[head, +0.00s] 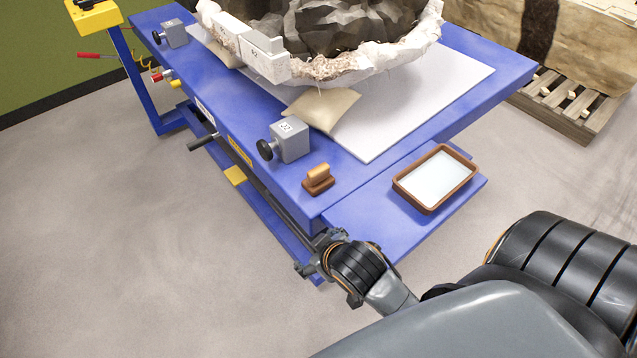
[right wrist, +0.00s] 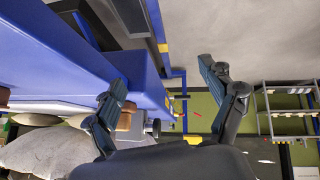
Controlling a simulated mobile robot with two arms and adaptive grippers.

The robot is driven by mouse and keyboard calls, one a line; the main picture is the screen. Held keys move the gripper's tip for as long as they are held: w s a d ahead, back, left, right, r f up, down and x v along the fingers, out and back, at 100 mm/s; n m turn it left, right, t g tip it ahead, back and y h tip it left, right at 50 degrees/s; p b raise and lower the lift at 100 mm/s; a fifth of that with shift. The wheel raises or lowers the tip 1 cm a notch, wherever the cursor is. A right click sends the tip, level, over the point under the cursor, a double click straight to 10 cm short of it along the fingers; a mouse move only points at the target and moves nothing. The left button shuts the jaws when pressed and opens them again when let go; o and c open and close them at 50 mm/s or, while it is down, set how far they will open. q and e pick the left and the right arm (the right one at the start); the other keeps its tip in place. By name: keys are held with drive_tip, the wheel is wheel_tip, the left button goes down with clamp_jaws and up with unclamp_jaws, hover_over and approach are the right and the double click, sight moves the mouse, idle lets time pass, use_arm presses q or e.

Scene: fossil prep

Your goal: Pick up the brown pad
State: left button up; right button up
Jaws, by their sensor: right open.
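The brown pad (head: 318,180), a small block with a rounded, lighter handle on top, sits upright on the blue table near its front edge. My right gripper (head: 320,252) is below and in front of it, just off the table's edge, apart from the pad and empty. In the right wrist view my right gripper's fingers (right wrist: 163,82) are spread wide. A brown shape that looks like the pad (right wrist: 125,121) shows there, partly hidden behind the left finger. My left gripper is not in view.
The blue table (head: 350,205) has a grey clamp block (head: 290,142) behind the pad. A brown-rimmed tray (head: 436,180) stands to its right on a lower blue shelf. A beige cushion (head: 325,107) lies under the jacketed fossil (head: 350,68). Table around the pad is clear.

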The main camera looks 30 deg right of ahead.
drive_tip(key=w+a+r+n+t+y, duration=0.1)
drive_tip(key=w+a+r+n+t, duration=0.15)
drive_tip(key=w+r+t, duration=0.45)
drive_tip(key=w+a+r+n+t+y, duration=0.1)
drive_tip(key=w+r+n+t, duration=0.2)
drive_tip(key=w+r, duration=0.75)
drive_tip(key=s+a+r+n+g+y, duration=0.1)
drive_tip(key=a+r+n+g+y, duration=0.1)
drive_tip(key=a+r+n+y, duration=1.2)
drive_tip(key=n+g+h, duration=1.5)
drive_tip(key=g, duration=0.1)
hover_over(318, 169)
wheel_tip(318, 169, down, 13)
wheel_tip(318, 169, down, 8)
drive_tip(key=shift+a+f, duration=0.1)
drive_tip(key=shift+f+p, duration=0.55)
drive_tip(key=shift+f, duration=2.25)
